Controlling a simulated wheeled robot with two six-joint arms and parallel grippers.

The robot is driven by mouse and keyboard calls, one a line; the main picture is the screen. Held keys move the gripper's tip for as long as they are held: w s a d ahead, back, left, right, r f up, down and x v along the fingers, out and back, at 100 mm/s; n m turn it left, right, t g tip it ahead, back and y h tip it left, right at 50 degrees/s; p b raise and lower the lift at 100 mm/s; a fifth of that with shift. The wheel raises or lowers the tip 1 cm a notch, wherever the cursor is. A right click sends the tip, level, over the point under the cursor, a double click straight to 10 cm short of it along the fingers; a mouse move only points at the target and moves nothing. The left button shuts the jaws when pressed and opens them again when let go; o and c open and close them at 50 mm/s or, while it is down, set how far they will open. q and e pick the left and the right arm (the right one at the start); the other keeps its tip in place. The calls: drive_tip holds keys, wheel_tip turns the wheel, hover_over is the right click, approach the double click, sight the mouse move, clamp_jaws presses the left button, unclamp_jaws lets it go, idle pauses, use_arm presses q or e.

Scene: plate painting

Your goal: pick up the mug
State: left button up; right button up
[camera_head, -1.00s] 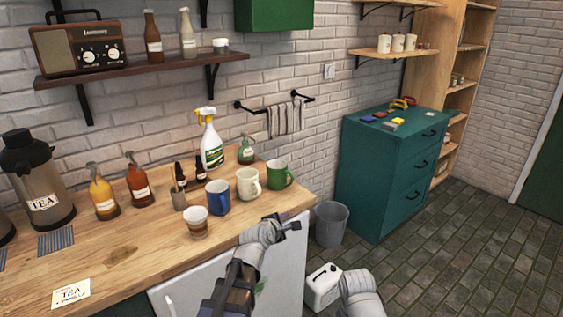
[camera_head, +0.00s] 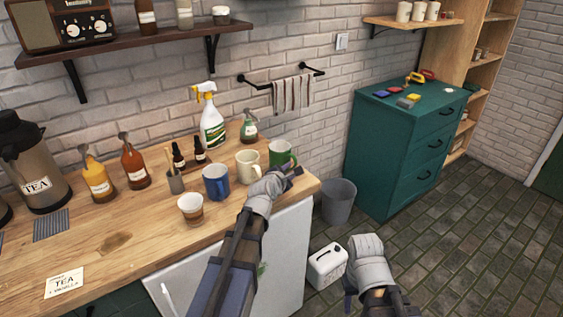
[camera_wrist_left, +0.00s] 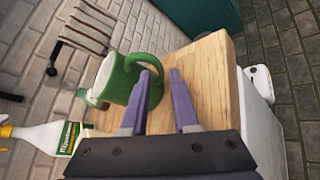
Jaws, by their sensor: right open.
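Several mugs stand in a row near the counter's right end: a blue mug (camera_head: 215,183), a cream mug (camera_head: 248,167) and a green mug (camera_head: 281,152). My left gripper (camera_head: 293,170) is in front of the green mug. In the left wrist view the green mug (camera_wrist_left: 115,82) appears tilted by the camera angle, its handle at the fingertips. My left gripper (camera_wrist_left: 160,73) is open there; one finger overlaps the handle's opening, the other is right of the handle. Contact cannot be told. My right gripper (camera_head: 351,288) is low at right, away from the counter, its fingers unclear.
The wooden counter (camera_head: 140,242) ends just right of the green mug. A grey bin (camera_head: 338,203) is on the floor.

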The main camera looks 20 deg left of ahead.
sight(294, 166)
use_arm(q)
drive_tip(key=shift+b+x, duration=0.9)
drive_tip(key=shift+x, duration=1.65)
drive_tip(key=shift+s, duration=0.1)
clamp_jaws()
